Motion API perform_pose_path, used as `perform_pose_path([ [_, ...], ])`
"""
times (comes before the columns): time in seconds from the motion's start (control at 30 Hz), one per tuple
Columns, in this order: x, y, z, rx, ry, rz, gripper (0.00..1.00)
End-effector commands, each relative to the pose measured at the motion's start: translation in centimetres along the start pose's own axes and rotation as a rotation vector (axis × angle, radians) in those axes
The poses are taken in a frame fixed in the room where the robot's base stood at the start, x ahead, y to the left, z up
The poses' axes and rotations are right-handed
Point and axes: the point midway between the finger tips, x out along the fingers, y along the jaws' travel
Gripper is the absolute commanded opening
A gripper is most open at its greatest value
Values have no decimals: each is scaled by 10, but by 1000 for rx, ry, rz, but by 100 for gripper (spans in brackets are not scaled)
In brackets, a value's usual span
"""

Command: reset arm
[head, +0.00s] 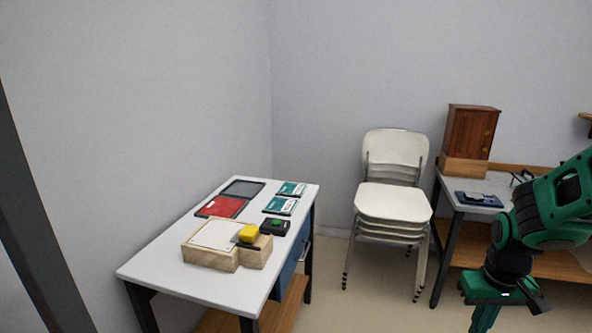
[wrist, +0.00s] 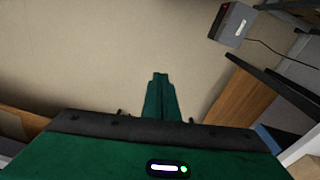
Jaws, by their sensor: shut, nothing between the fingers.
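My green and black arm (head: 555,210) is at the right of the head view, bent so that its end points down. My gripper (head: 482,322) is at the bottom edge of that view, cut off by the frame. In the wrist view my gripper (wrist: 159,82) shows as two green fingers pressed together, pointing away over bare floor. Nothing is between the fingers, and they touch nothing that I can see.
A white table (head: 150,265) at the left holds a box, a red tray and small cards. Stacked white chairs (head: 393,203) stand in the middle. A workbench (head: 448,190) with a wooden cabinet (head: 468,132) is behind my arm. A grey box (wrist: 231,24) with a cable shows in the wrist view.

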Motion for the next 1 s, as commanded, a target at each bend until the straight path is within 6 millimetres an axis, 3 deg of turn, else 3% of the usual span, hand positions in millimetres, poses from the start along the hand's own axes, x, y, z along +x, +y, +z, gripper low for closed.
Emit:
perform_pose_path([
  [0.2,-50,25,52,171,-21,-1,0],
  [0.5,-93,39,122,376,-61,-22,0],
  [0.7,-102,40,143,432,-75,-32,0],
  [1.0,-103,40,144,435,-75,-32,0],
])
